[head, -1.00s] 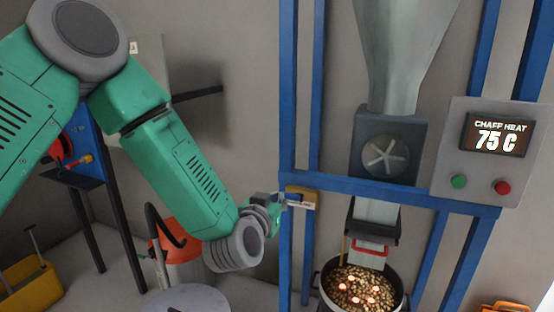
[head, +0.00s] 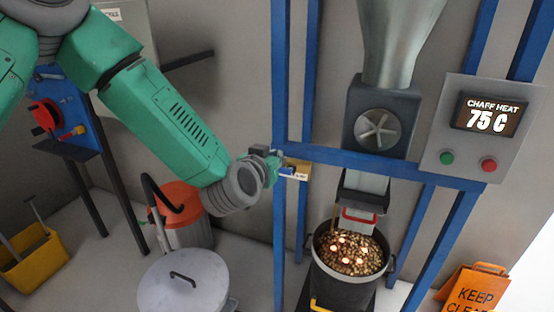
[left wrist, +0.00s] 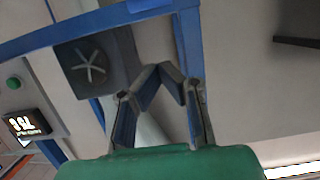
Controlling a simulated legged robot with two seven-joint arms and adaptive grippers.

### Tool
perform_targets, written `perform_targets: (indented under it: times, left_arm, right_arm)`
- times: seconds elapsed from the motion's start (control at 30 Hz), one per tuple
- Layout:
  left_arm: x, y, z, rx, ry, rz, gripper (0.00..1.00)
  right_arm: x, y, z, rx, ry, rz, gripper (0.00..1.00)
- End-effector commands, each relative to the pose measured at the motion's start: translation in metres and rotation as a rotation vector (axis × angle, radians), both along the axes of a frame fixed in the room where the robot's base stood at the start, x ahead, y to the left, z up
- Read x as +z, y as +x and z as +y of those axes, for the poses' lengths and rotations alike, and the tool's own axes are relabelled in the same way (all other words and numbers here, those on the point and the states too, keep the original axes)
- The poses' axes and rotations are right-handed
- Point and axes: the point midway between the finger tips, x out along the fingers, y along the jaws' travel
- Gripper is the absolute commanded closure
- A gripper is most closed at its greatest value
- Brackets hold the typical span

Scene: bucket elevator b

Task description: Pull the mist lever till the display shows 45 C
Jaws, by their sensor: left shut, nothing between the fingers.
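The display (head: 492,116) on the grey panel at the right reads CHAFF HEAT 75 C. It also shows, turned over, in the left wrist view (left wrist: 27,125). A small tan, labelled block (head: 299,170) sits at the blue frame's left post; I cannot tell whether it belongs to the mist lever, and no lever handle is clear. My left gripper (head: 282,162) is beside this block and partly overlaps it in the head view; contact cannot be told. In the left wrist view its fingers (left wrist: 164,70) meet at the tips, with nothing between them. My right gripper is out of view.
A blue frame (head: 340,163) carries a fan unit (head: 379,130) under a metal hopper (head: 402,40). A pot (head: 347,288) of glowing chaff stands below. A lidded drum (head: 184,290) and an orange-topped bin (head: 178,205) stand under my left arm.

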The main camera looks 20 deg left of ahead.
Motion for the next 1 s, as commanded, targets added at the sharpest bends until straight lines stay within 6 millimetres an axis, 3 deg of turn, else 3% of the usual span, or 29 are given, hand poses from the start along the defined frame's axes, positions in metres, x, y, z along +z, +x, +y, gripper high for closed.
perform_targets:
  times: [0.4, 0.63, 1.0]
  left_arm:
    - [-0.022, 0.082, -0.002, 0.002, 0.0, 0.0, 1.0]
    - [-0.048, 0.06, -0.002, 0.0, 0.0, 0.001, 1.0]
    - [-0.053, 0.056, -0.002, 0.0, -0.001, -0.002, 1.0]
  right_arm:
    - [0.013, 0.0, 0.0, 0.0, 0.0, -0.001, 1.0]
    - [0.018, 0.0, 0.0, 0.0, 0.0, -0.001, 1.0]
    - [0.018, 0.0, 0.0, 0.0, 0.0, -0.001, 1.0]
